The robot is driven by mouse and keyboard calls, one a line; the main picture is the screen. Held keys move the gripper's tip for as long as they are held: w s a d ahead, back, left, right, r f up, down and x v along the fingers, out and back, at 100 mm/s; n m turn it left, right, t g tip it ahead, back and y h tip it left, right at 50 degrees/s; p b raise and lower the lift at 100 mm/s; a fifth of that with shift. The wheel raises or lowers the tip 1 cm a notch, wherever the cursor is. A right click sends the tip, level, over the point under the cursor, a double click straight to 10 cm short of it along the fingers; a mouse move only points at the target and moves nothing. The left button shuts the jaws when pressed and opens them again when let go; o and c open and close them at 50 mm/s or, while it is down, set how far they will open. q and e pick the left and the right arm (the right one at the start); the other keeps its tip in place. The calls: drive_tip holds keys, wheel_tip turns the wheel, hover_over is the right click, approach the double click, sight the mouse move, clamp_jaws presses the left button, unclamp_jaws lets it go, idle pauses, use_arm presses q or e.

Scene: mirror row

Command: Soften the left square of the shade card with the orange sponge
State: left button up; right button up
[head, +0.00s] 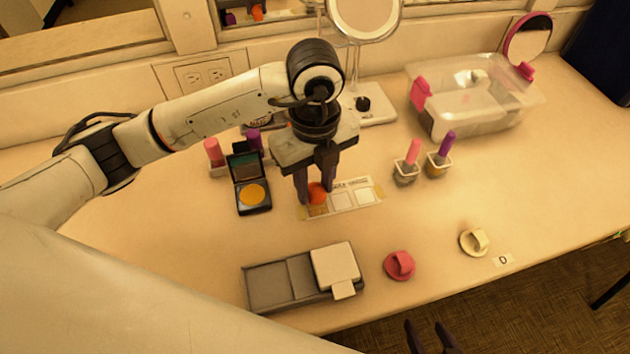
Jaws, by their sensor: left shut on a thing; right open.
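My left gripper (317,190) points down over the shade card and is shut on the orange sponge (317,194). The shade card (341,212) lies flat on the counter with squares in a row. The sponge is at the card's left square (318,210), which is orange-tan and partly covered. I cannot tell whether the sponge touches the card. The middle square (342,200) and right square (364,196) are pale. My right gripper (430,338) is at the bottom edge, off the counter's front, open and empty.
An open compact (252,196) stands left of the card. Two small cups (405,174) with pink and purple sticks stand right. In front are a grey tray with a cream lid (335,268), a pink knobbed piece (399,265) and a cream one (473,241). A clear bin (465,118) and mirror (362,18) stand behind.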

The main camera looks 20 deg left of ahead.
use_arm(q)
drive_tip(key=shift+f, duration=0.2)
idle(0.5)
drive_tip(key=shift+f+b, duration=0.4)
drive_tip(key=shift+b, duration=0.05)
